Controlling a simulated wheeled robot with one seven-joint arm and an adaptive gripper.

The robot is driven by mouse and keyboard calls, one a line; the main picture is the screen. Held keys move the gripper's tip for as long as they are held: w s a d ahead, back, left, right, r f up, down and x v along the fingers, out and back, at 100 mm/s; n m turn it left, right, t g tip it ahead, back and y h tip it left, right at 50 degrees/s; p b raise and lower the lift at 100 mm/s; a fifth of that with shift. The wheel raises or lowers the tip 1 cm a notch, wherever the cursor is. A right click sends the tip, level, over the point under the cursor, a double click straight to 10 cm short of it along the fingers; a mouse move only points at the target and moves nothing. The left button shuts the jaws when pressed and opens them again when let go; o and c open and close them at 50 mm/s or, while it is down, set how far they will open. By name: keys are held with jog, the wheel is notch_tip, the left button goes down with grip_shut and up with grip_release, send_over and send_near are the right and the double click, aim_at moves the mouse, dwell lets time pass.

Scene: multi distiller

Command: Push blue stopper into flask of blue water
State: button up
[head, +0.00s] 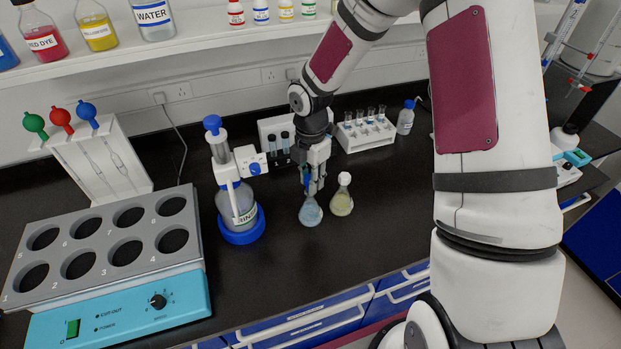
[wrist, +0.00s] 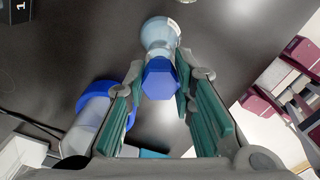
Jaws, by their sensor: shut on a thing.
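The flask of blue water (head: 311,213) stands upright on the black bench, directly below my gripper (head: 314,182). In the wrist view my gripper (wrist: 159,80) is shut on the blue stopper (wrist: 160,80), a six-sided blue cap between the green finger pads. The flask of blue water also shows in the wrist view (wrist: 159,35), just beyond the stopper and in line with it. The stopper is at the flask's mouth; I cannot tell how deep it sits, since the fingers and stopper hide the rim.
A second flask with pale yellow liquid and a white stopper (head: 342,202) stands close on the right. A blue-based dispenser bottle (head: 240,208) stands on the left. A grey block with round holes (head: 105,245) fills the left front. A test-tube rack (head: 366,136) is behind.

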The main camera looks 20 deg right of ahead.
jog(key=shift+f, duration=0.95)
dwell(0.7)
jog(key=o, duration=0.8)
notch_tip(320, 180, up, 12)
jog(key=shift+r, duration=0.1)
dwell(0.4)
